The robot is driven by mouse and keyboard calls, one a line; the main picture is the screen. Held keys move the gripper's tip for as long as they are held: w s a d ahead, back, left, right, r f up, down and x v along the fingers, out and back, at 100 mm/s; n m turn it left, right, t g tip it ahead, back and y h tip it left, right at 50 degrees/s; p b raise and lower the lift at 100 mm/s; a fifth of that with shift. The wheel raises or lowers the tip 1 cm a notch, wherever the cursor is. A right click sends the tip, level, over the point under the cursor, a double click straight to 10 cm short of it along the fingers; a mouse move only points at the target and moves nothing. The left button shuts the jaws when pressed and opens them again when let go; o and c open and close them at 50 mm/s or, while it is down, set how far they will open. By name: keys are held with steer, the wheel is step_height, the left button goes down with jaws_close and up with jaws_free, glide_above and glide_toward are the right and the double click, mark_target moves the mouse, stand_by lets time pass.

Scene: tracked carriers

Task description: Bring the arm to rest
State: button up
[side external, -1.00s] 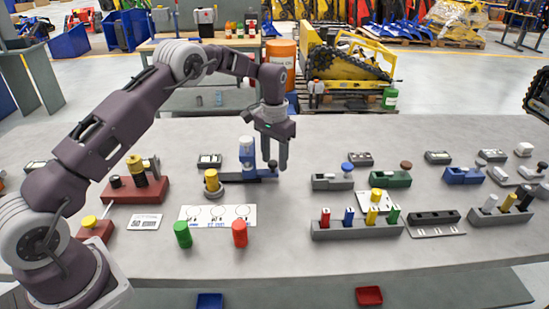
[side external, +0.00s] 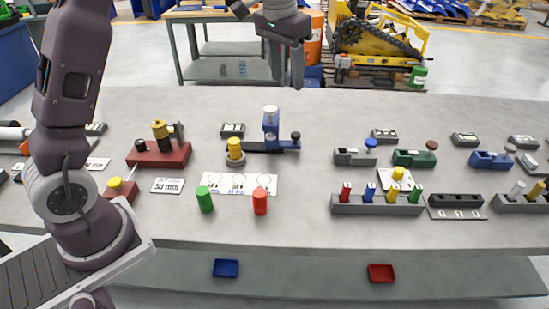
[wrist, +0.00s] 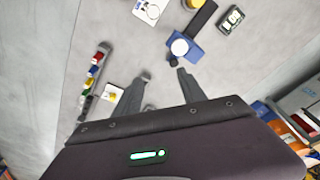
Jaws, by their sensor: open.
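My gripper (side external: 286,76) is raised at the top of the side external view, beyond the blue fixture and well above the table. Its two fingers point down, apart, with nothing between them. In the wrist view my gripper (wrist: 163,77) also shows open and empty over bare table. The blue fixture (side external: 271,125) with a white-topped cylinder stands upright on the table, apart from the fingers. It also shows in the wrist view (wrist: 187,45), ahead of the fingertips.
A white marked card (side external: 238,184) has a green cylinder (side external: 204,199) and a red cylinder (side external: 260,202) at its front. A grey rack (side external: 377,205) holds several coloured pegs. A red block fixture (side external: 158,153) stands left. Blue (side external: 226,268) and red (side external: 381,273) trays lie on the lower front ledge.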

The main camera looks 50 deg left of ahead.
steer(key=s+d+r+t, duration=0.1)
steer(key=s+r, duration=0.2)
steer(key=s, duration=0.3)
steer(key=s+d+r+t, duration=0.1)
steer(key=s+d+r, duration=0.1)
steer(key=s+r, duration=0.35)
steer(key=s+d+f+t, duration=0.1)
steer(key=s+f, duration=0.2)
steer(key=s, duration=0.6)
steer(key=s+d+f, duration=0.1)
steer(key=s+f, duration=0.3)
steer(key=s, duration=0.6)
steer(key=shift+s+t, duration=0.25)
steer(key=shift+t, duration=0.15)
